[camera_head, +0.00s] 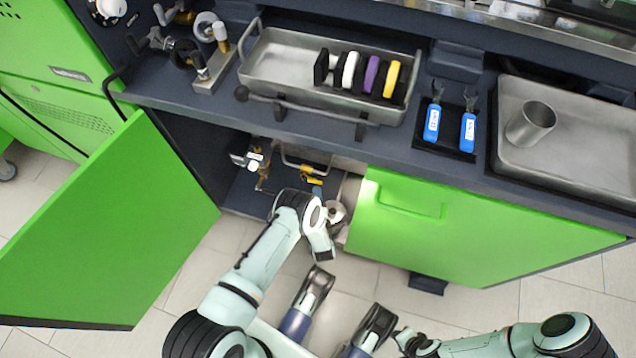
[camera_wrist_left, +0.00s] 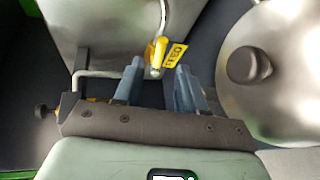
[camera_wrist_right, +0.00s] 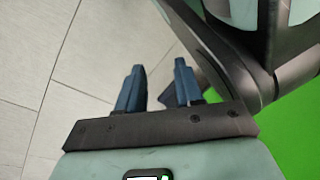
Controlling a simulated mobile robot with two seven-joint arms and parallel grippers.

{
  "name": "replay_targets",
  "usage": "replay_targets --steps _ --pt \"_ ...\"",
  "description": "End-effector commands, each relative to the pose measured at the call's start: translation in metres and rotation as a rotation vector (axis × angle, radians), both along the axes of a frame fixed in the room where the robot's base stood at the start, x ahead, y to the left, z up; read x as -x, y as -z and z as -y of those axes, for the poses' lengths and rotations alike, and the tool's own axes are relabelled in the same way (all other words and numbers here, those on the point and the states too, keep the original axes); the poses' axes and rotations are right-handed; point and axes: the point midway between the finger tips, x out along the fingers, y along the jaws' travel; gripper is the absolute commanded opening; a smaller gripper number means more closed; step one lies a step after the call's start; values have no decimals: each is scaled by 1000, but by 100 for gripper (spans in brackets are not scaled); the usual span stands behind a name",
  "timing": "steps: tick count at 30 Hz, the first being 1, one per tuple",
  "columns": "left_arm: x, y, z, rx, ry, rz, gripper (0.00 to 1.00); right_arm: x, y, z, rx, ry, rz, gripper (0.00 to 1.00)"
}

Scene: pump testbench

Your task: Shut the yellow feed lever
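The yellow feed lever (camera_head: 312,180) is inside the open cabinet under the bench. In the left wrist view the lever (camera_wrist_left: 158,52) points up the picture on a metal pipe, with a yellow lettered tag (camera_wrist_left: 175,55) beside it. My left gripper (camera_wrist_left: 158,73) is open, and the lever's lower end shows between its fingertips; I cannot tell whether they touch it. In the head view my left arm reaches into the cabinet opening and its wrist hides most of the fingers. My right gripper (camera_wrist_right: 160,78) is open and empty above the floor.
A green door (camera_head: 110,225) stands open at left; a closed green front (camera_head: 470,240) is at right. A rounded metal vessel (camera_wrist_left: 285,80) is close on the right of my left gripper, and a bent metal rod (camera_wrist_left: 95,75) is on its left. The bench edge overhangs the opening.

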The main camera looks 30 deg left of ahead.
Motion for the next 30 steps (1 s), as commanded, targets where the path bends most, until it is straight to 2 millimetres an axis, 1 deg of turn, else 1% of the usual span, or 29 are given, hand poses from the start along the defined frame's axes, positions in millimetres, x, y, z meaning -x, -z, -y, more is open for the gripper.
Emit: replay_targets --steps 5,9,15,19,26,27,29,30 --pt "-16 5 -12 -2 -3 6 40 15 12 2 -3 4 -50 36" --pt "-34 11 -26 -2 -3 6 40 33 23 4 -7 11 -110 36" --pt "-53 16 -39 -1 -2 3 40 54 32 6 -11 17 -177 36" --pt "-58 17 -43 -1 -1 2 40 59 33 7 -13 19 -197 36" --pt "-58 17 -43 0 -1 1 40 60 33 7 -13 19 -199 36" --pt "-58 17 -43 0 -1 1 33 60 33 7 -13 19 -199 36" --pt "-58 17 -43 0 -1 1 14 60 33 7 -13 19 -198 36" --pt "-58 17 -43 0 -1 1 1 60 33 7 -13 19 -198 36"
